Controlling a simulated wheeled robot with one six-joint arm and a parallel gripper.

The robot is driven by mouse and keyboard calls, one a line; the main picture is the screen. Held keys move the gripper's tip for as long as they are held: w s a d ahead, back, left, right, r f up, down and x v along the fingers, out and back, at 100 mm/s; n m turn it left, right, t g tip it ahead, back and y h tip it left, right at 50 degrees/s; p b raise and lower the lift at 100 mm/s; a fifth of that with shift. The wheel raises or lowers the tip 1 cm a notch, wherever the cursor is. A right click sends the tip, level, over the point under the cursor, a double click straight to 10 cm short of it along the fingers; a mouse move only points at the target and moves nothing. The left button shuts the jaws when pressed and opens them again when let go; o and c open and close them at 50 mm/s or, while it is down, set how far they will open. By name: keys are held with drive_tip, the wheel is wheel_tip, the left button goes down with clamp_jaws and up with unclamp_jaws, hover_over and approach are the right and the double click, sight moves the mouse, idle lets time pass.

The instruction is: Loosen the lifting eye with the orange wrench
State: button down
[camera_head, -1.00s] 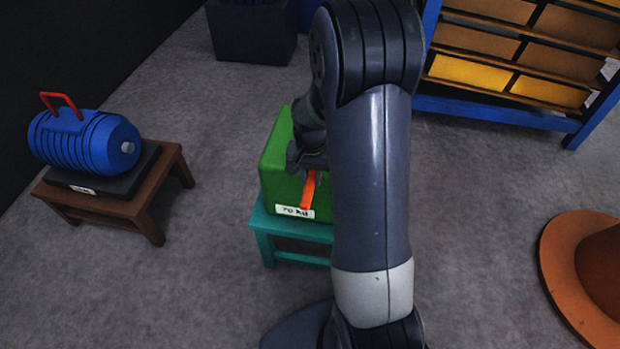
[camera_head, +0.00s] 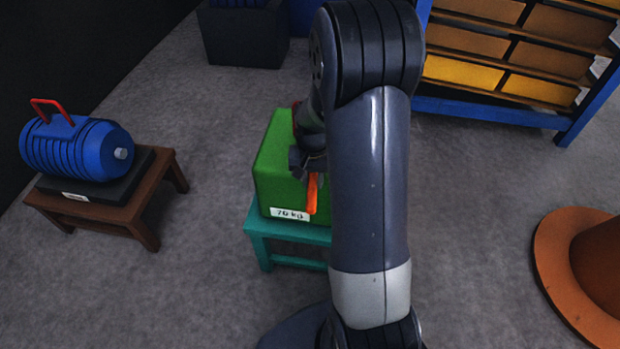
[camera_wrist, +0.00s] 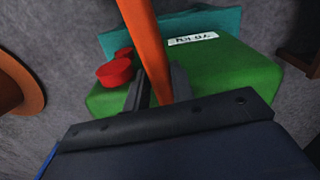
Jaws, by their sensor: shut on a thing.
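The orange wrench (camera_head: 312,194) is held in my gripper (camera_head: 309,172), over the green block casting (camera_head: 272,180) marked 70 kg. In the wrist view the wrench (camera_wrist: 149,45) runs from the top edge down between the dark fingers of my gripper (camera_wrist: 160,88), which are shut on it. The green casting (camera_wrist: 235,70) lies behind them. Red round parts (camera_wrist: 113,73) stand on the casting beside the fingers; I cannot tell whether one is the lifting eye. The wrench's far end leaves the wrist view, and whether it touches anything is not clear.
The casting sits on a teal stand (camera_head: 262,230). A blue ribbed motor (camera_head: 75,148) with a red handle rests on a brown table (camera_head: 115,211) at left. A blue-framed shelf (camera_head: 490,112) stands back right, an orange flanged object (camera_head: 560,262) at right. Grey floor lies between them.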

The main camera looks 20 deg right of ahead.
drive_tip(key=shift+d, duration=0.1)
drive_tip(key=shift+s+d+n, duration=0.35)
drive_tip(key=shift+d+n, duration=0.15)
drive_tip(key=shift+d, duration=0.25)
drive_tip(key=shift+d, duration=0.1)
drive_tip(key=shift+s+d+n, duration=0.35)
drive_tip(key=shift+d+n, duration=0.25)
drive_tip(key=shift+d, duration=0.2)
drive_tip(key=shift+d, duration=0.15)
drive_tip(key=shift+s+d+n, duration=0.2)
drive_tip(key=shift+d+n, duration=0.4)
drive_tip(key=shift+d, duration=0.15)
drive_tip(key=shift+d, duration=0.15)
drive_tip(key=shift+s+d+n, duration=0.15)
drive_tip(key=shift+d+n, duration=0.45)
drive_tip(key=shift+d, duration=0.2)
